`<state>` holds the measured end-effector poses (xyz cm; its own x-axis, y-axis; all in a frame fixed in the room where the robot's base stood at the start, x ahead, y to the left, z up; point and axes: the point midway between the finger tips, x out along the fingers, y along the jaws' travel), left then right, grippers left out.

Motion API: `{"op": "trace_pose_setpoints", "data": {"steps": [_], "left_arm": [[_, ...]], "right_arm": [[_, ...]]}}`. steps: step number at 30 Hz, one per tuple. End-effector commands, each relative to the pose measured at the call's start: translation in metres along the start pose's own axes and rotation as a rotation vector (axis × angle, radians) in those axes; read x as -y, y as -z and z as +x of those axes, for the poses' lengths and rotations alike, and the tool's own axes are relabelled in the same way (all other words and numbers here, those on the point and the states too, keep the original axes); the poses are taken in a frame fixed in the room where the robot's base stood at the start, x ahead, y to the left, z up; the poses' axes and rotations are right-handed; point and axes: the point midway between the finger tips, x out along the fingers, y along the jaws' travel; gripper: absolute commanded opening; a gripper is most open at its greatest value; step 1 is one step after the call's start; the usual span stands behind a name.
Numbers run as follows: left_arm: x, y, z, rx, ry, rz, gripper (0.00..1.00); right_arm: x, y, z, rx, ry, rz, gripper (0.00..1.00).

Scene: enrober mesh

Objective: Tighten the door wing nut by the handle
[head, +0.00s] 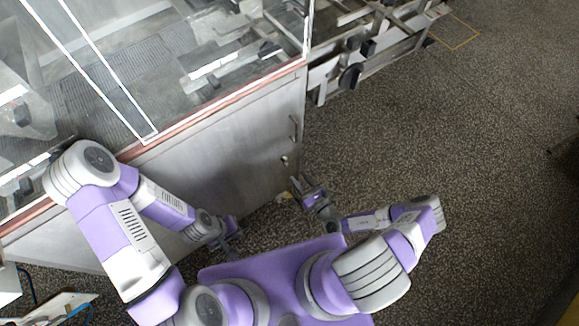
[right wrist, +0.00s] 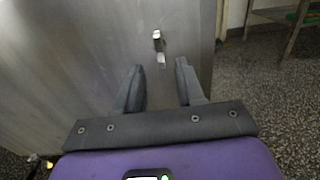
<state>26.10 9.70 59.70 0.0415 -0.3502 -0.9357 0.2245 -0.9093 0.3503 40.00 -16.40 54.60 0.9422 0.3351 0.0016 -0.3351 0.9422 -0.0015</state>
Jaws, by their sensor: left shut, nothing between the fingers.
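The grey metal cabinet door (head: 245,150) has a bar handle (head: 294,128) near its right edge. Below the handle is the small metal wing nut (head: 284,159). In the right wrist view the wing nut (right wrist: 158,40) shows ahead of the fingertips, slightly above the gap between them, with a bright tab under it. My right gripper (head: 308,188) is open and empty, in front of and below the wing nut; in its wrist view the fingers (right wrist: 158,72) stand apart, not touching it. My left gripper (head: 232,240) is shut and empty, low in front of the cabinet, left of the right gripper.
A glass-sided machine (head: 190,70) with a reddish lower edge sits above the door. A metal frame with dark knobs (head: 350,76) stands to the right of the cabinet. The speckled floor (head: 480,170) at right is clear. Loose items and a blue cable lie at bottom left.

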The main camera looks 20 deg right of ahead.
Motion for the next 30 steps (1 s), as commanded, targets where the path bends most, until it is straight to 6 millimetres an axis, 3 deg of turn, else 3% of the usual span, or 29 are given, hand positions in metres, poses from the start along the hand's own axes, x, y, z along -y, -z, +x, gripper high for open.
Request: {"op": "trace_pose_setpoints", "data": {"steps": [12,24,30], "left_arm": [[0.007,0.001,0.018,0.000,0.000,0.000,0.00],[0.007,0.001,0.020,0.000,0.000,0.000,0.00],[0.007,0.001,0.020,0.000,0.000,0.000,0.00]], "right_arm": [[-0.002,0.001,0.060,0.001,-0.006,0.001,0.38],[-0.002,0.000,0.069,-0.001,-0.007,0.001,0.38],[-0.002,0.000,0.069,0.000,-0.007,0.001,0.08]]}}
